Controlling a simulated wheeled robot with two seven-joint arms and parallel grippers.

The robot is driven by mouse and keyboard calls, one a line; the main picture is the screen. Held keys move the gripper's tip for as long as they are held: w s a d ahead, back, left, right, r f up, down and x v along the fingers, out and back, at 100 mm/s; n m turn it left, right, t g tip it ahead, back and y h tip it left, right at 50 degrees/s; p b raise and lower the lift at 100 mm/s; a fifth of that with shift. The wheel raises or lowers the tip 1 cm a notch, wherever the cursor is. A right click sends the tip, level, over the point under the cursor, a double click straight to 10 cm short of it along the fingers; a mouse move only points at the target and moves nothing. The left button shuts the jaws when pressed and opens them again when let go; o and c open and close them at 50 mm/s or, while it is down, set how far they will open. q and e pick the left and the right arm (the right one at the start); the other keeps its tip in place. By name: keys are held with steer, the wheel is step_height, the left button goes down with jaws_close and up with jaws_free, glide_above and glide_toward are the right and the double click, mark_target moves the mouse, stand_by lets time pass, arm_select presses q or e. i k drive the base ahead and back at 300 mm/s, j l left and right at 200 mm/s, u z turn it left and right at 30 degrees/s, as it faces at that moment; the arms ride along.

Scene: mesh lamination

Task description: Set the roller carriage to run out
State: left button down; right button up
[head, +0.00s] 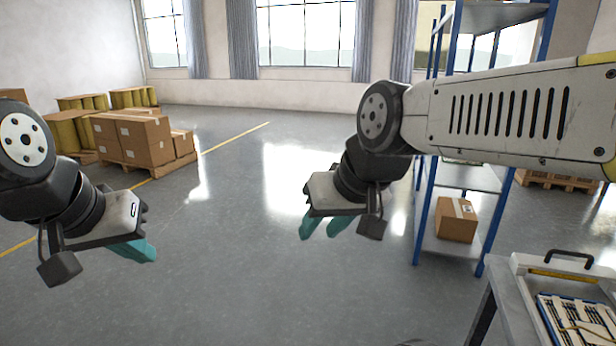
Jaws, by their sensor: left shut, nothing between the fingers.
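No roller carriage that I can make out is in view. My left gripper (141,251) hangs at the left over the bare floor, its teal fingers together with nothing between them. My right gripper (324,228) hangs near the middle of the view, also over bare floor. Its two teal fingers stand apart with a gap between them, and I see nothing held. Neither gripper touches anything.
A grey table (497,302) at the lower right bears a case (525,268) with a black handle and flat white-and-blue contents. A blue-posted shelf (426,215) holds a cardboard box (456,219). Boxes (133,139) sit on a pallet at the left. The middle floor is clear.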

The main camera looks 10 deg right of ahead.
mark_target(521, 264)
steer(key=i+l+z, duration=0.15)
steer(key=z, duration=0.3)
steer(key=i+l+z, duration=0.1)
steer(key=i+z, duration=0.15)
steer(key=z, duration=0.25)
steer(key=i+z, duration=0.2)
steer(key=z, duration=0.25)
steer(key=i+z, duration=0.2)
steer(key=z, duration=0.25)
steer(key=i+j+z, duration=0.15)
steer(key=z, duration=0.3)
steer(key=i+z, duration=0.35)
steer(key=i+j+z, duration=0.15)
steer(key=i+z, duration=0.2)
steer(key=k, duration=0.05)
